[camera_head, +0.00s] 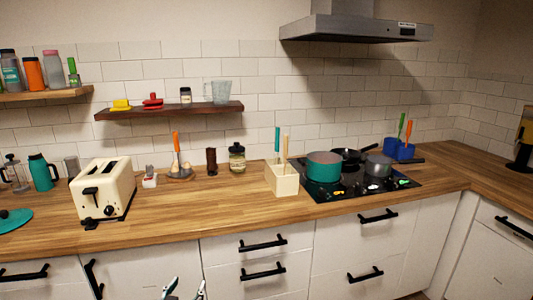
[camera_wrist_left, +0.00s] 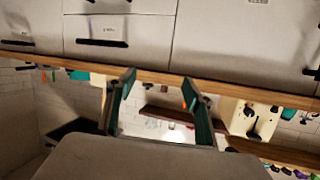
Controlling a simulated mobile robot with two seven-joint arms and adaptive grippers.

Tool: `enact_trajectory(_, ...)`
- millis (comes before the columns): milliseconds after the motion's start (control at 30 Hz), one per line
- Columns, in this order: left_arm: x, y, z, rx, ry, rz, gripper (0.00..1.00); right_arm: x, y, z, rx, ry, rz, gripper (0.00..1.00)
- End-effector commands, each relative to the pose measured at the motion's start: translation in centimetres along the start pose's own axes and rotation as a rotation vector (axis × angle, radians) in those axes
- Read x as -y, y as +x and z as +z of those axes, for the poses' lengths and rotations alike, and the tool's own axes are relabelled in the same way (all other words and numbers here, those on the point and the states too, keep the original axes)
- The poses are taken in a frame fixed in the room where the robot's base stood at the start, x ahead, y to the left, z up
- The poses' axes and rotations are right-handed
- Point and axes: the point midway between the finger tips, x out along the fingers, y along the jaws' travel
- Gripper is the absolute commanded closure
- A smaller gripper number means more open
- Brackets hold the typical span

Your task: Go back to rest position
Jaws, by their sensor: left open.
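My left gripper (camera_head: 184,289) shows only by its fingertips at the bottom edge of the head view, in front of the white cabinet fronts. It is open. In the left wrist view, which looks upside down, its two dark green fingers stand apart with nothing between them (camera_wrist_left: 162,100). The wooden counter (camera_head: 150,227) lies beyond the fingers, and they appear clear of it and of the cabinets. My right gripper is in neither view.
A cream toaster (camera_head: 103,190), a wooden utensil holder (camera_head: 283,180) and a black cooktop (camera_head: 342,190) with a teal pot (camera_head: 323,167) stand on the counter. Black drawer handles (camera_head: 262,244) stick out from the cabinets. A range hood (camera_head: 352,28) hangs above.

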Motion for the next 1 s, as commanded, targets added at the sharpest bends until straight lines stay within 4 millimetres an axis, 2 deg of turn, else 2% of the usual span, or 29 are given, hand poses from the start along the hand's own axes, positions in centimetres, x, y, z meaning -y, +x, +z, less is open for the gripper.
enact_trajectory(33,-0.6,-2.0,3.5,0.043,0.01,0.016,0.48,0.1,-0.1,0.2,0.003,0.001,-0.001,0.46)
enact_trajectory(200,-2.4,-9.1,12.3,0.153,0.056,0.075,0.48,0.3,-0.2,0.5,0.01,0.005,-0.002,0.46)
enact_trajectory(300,-3.3,-13.7,16.7,0.214,0.08,0.107,0.48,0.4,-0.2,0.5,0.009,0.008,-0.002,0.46)
enact_trajectory(433,-4.1,-19.5,21.0,0.28,0.109,0.143,0.48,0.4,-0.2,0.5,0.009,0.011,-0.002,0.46)
enact_trajectory(500,-4.3,-22.1,22.5,0.305,0.122,0.157,0.48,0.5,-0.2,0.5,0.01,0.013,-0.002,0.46)
enact_trajectory(600,-4.6,-24.7,24.0,0.332,0.137,0.173,0.48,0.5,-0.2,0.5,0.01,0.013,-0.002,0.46)
enact_trajectory(700,-4.8,-26.1,24.6,0.346,0.144,0.181,0.48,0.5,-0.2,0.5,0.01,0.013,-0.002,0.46)
enact_trajectory(1000,-4.8,-26.5,24.8,0.348,0.147,0.183,0.48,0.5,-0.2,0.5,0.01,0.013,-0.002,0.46)
